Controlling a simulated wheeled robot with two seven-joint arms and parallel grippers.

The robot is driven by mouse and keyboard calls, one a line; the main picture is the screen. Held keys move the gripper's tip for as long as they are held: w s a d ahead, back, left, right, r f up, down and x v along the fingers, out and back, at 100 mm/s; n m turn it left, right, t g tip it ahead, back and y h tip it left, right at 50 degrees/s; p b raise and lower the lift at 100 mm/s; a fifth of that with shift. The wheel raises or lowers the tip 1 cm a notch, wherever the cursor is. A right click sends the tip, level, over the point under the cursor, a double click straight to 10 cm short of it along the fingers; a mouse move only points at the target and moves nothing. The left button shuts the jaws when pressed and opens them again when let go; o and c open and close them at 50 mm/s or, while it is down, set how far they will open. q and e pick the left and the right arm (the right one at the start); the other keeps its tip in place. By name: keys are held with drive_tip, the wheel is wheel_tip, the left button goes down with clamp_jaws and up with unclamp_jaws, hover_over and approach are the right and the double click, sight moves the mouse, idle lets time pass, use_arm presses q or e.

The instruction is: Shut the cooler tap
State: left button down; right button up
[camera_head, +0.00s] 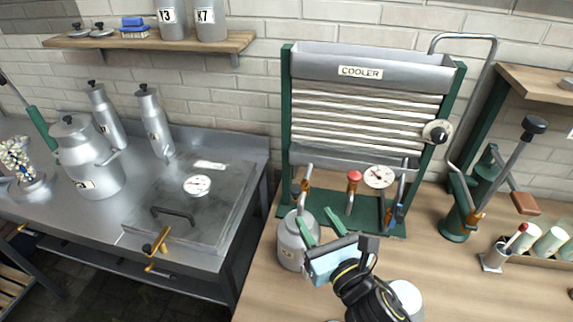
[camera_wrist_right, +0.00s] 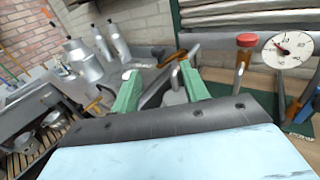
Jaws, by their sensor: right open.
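The cooler (camera_head: 365,107) is a green-framed unit with ridged metal plates and a COOLER label, standing on the wooden bench. At its lower left is a small brass tap with a grey lever (camera_head: 306,180); brass also shows in the right wrist view (camera_wrist_right: 180,56). I cannot tell the tap's setting. A red-topped post (camera_head: 353,180) and a blue-handled fitting (camera_head: 398,214) stand along the cooler's front. My right gripper (camera_head: 322,222) is open and empty, its green fingers in front of the cooler's lower left, above a can. My left gripper is not in view.
A lidded metal can (camera_head: 290,246) stands on the bench below my right gripper. A dial (camera_head: 379,176) and a black knob (camera_head: 436,131) are on the cooler. A green lever device (camera_head: 460,207) stands right. A steel counter (camera_head: 140,165) with churns is left.

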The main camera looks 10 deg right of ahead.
sight(298, 192)
drive_tip(key=x, duration=0.7)
drive_tip(key=p+x, duration=0.1)
drive_tip(key=x, duration=0.3)
drive_tip(key=shift+a+r, duration=0.2)
drive_tip(key=shift+r, duration=0.15)
drive_tip(key=shift+w, duration=0.4)
drive_tip(key=c, duration=0.9)
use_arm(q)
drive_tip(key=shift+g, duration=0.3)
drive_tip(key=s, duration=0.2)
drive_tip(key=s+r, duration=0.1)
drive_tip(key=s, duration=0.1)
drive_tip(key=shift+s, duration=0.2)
use_arm(e)
clamp_jaws()
